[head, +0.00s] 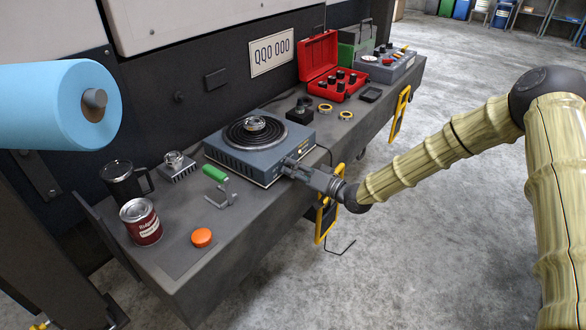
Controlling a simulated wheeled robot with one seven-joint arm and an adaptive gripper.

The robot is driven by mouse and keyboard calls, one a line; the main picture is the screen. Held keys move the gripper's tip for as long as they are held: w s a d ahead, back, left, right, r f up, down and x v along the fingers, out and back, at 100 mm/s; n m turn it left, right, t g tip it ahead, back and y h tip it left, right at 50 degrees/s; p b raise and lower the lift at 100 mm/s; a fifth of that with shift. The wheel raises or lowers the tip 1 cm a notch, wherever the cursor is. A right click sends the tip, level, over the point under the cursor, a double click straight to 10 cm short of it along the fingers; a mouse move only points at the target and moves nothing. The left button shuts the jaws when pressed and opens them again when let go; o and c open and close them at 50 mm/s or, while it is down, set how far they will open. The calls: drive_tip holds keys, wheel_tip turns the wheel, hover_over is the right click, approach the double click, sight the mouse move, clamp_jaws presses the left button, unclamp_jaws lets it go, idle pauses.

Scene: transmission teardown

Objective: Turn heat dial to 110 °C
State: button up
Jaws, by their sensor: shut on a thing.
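The blue-grey hot plate (232,165) with a black coil stands near the middle of the bench. A small metal part (256,124) sits on its coil. My gripper (287,168) reaches in from the right, with its fingertips at the hot plate's front right side. It is shut on what I take to be the heat dial, which the fingers hide. I cannot read any dial marks or temperature setting from this view.
The bench (180,290) holds a red can (141,224), a dark mug (122,182), an orange button (202,237), a green-handled tool (215,174) and a red case (318,62). A blue roll (50,105) hangs at left. Yellow-framed items (326,220) hang along the bench front.

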drive_tip(key=shift+w+d+r, duration=0.1)
drive_tip(key=shift+w+r, duration=0.1)
drive_tip(key=o, duration=0.6)
drive_tip(key=shift+o, duration=0.4)
drive_tip(key=shift+f, duration=0.1)
drive_tip(key=v, duration=1.2)
